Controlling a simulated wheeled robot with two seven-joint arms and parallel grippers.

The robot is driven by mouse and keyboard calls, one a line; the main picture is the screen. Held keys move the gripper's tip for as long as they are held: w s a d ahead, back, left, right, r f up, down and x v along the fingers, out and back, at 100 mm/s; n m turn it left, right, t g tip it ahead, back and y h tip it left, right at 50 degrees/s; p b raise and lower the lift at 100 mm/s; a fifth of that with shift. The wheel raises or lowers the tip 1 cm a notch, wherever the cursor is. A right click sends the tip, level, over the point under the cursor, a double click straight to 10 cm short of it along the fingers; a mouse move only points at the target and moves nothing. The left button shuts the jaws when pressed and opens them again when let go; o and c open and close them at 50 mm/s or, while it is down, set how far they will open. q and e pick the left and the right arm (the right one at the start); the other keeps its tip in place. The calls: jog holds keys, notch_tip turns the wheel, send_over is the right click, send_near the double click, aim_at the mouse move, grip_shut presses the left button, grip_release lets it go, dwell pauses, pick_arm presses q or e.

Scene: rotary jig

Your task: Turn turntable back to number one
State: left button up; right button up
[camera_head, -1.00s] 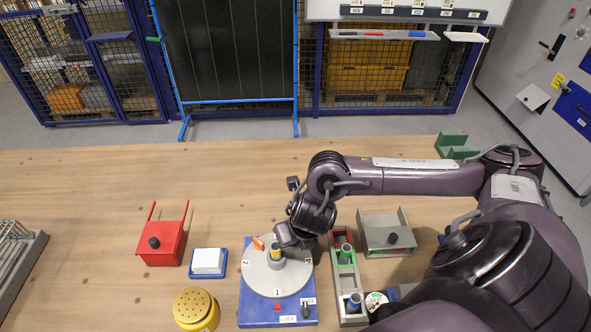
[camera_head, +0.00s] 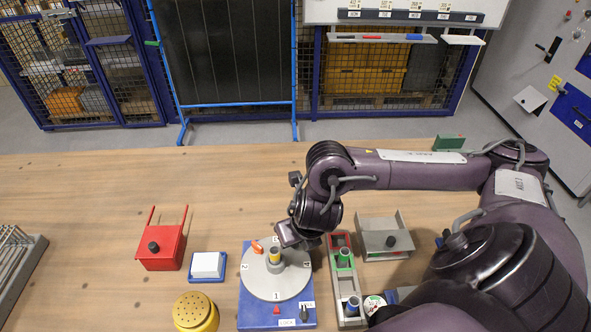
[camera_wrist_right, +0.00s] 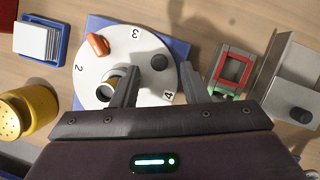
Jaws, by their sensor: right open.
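The round grey turntable (camera_head: 272,290) sits on a blue base (camera_head: 250,316). Its number 1 faces the front, beside a red pointer (camera_head: 277,309) on the base; numbers 2, 3 and 4 show in the wrist view. A grey holder with a yellow-topped cylinder (camera_head: 274,255) and an orange piece (camera_head: 257,247) are on the disc. My right gripper (camera_head: 290,240) is at the disc's far right side. My left gripper is out of view.
A black lever (camera_head: 304,313) stands by LOCK and FREE labels on the base. Right of it is a tray (camera_head: 350,318) with cylinders and a grey box (camera_head: 386,236).

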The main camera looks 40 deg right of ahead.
jog(key=v, duration=0.3)
jog(key=shift+r+p, duration=0.1)
jog(key=shift+p, duration=0.25)
jog(key=shift+s, duration=0.1)
